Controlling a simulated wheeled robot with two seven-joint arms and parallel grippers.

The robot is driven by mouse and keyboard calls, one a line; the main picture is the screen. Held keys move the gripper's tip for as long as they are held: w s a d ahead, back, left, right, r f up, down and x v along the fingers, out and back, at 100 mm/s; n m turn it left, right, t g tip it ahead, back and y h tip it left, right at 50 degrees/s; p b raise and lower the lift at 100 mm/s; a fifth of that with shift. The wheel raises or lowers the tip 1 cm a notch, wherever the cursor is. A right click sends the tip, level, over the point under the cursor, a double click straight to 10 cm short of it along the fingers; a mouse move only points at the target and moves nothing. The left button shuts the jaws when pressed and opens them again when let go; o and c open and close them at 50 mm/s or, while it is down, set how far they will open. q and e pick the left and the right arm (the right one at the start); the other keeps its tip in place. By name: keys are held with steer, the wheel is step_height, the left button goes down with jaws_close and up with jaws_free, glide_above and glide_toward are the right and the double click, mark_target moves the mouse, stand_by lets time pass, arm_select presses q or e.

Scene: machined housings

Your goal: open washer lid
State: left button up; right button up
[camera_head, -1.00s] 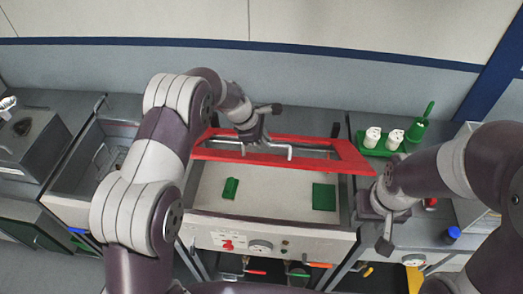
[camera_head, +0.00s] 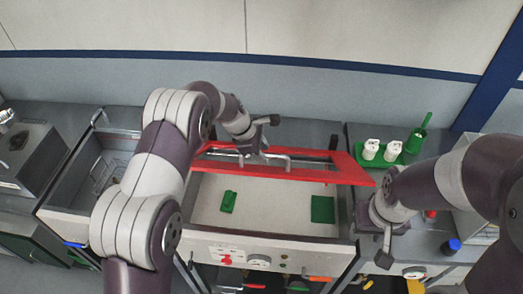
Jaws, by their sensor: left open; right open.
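The washer (camera_head: 262,226) is in the middle of the camera_head view, with its pale inside showing. Its red-framed lid (camera_head: 340,164) is raised and stands open at the back edge, with a silver handle along it. My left gripper (camera_head: 256,146) is open at the lid's handle, near the middle of the frame; whether it touches the handle cannot be told. My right gripper (camera_head: 385,238) is open and empty, beside the washer's right edge. Two green pieces (camera_head: 228,202) and (camera_head: 322,209) lie inside the washer. My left arm hides the washer's left part.
An open metal basin (camera_head: 78,178) is left of the washer. A green tray (camera_head: 378,155) with white bottles and a green brush holder (camera_head: 415,140) stand at the back right. A blue-capped object (camera_head: 453,245) is on the right counter. My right arm covers the far right.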

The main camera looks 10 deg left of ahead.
arm_select(q)
steer(key=shift+a+r, duration=0.1)
steer(key=shift+r, duration=0.1)
steer(key=b+v, duration=0.4)
steer(key=v, duration=0.1)
steer(key=shift+w+a+r, duration=0.1)
steer(key=shift+a+r, duration=0.15)
steer(key=v, duration=0.6)
steer(key=shift+s+r, duration=0.25)
steer(key=shift+r, duration=0.1)
